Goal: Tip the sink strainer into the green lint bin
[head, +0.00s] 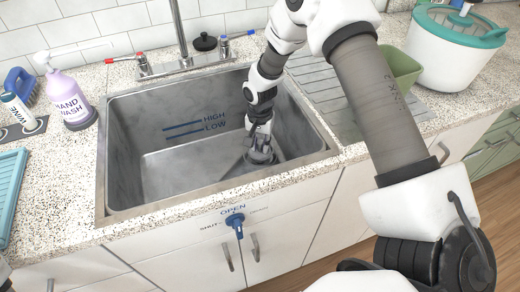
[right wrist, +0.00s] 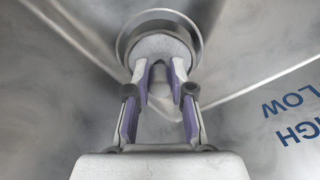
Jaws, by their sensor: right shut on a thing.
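The sink strainer (right wrist: 158,45) is a grey round piece at the drain ring in the right wrist view; its stem runs between the fingers. My right gripper (right wrist: 160,82) is shut on it. In the head view my right gripper (head: 260,148) reaches down into the sink near its back right part, and the strainer is mostly hidden there. I cannot tell whether the strainer is seated or slightly raised. The green lint bin (head: 404,66) stands on the drainboard right of the sink, partly hidden behind my right arm. My left gripper is out of view.
The steel sink (head: 152,193) has high walls around my right gripper. A faucet (head: 181,35) stands behind it. A white tub with a teal rim (head: 452,62) stands beyond the bin. A hand wash bottle (head: 69,100) stands left of the sink; a blue valve handle (head: 236,221) sticks out in front.

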